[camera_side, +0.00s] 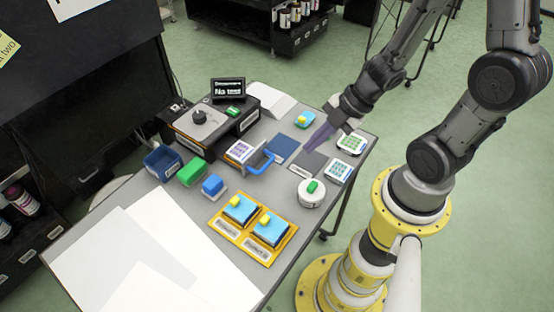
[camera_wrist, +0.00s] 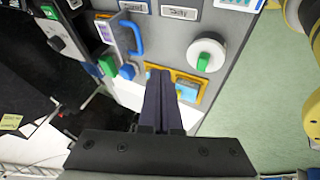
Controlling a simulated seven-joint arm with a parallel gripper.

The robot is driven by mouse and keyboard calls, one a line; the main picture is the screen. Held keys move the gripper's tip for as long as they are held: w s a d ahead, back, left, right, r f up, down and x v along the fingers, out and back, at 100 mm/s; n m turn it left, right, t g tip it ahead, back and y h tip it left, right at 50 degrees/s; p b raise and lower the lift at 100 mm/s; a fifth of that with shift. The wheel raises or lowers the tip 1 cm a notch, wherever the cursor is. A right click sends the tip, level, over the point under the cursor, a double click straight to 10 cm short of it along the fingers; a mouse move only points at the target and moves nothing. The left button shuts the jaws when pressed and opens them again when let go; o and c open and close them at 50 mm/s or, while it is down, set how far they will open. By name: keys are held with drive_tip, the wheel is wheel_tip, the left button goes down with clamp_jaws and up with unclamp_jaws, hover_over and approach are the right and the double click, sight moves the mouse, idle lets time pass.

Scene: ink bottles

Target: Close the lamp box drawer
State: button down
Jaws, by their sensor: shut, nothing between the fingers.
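The lamp box (camera_side: 205,125) is a dark box with a grey top and a round knob, at the back left of the table; it shows at the upper left in the wrist view (camera_wrist: 62,38). Its drawer stands out at the front, with a purple-gridded plate (camera_side: 240,151) on it and a blue loop handle (camera_side: 262,160). The handle also shows in the wrist view (camera_wrist: 137,38). My gripper (camera_side: 312,145) is shut and empty, right of the handle and apart from it. Its dark fingers (camera_wrist: 160,75) point over the table. The drawer's inner part is hidden.
A blue bin (camera_side: 162,162), green block (camera_side: 191,171) and blue block (camera_side: 213,185) stand left of the drawer. A round white dish (camera_side: 311,193) and gridded plates (camera_side: 351,143) are at right.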

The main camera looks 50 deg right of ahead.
sight(237, 151)
drive_tip(key=x, duration=0.9)
drive_tip(key=shift+s, duration=0.1)
drive_tip(key=w, duration=0.1)
drive_tip(key=w+f, duration=0.1)
drive_tip(key=w, duration=0.1)
drive_tip(key=shift+w, duration=0.1)
drive_tip(key=shift+w+f, duration=0.15)
drive_tip(key=shift+w, duration=0.4)
drive_tip(key=shift+w, duration=0.1)
drive_tip(key=w, duration=1)
drive_tip(key=shift+w, duration=0.3)
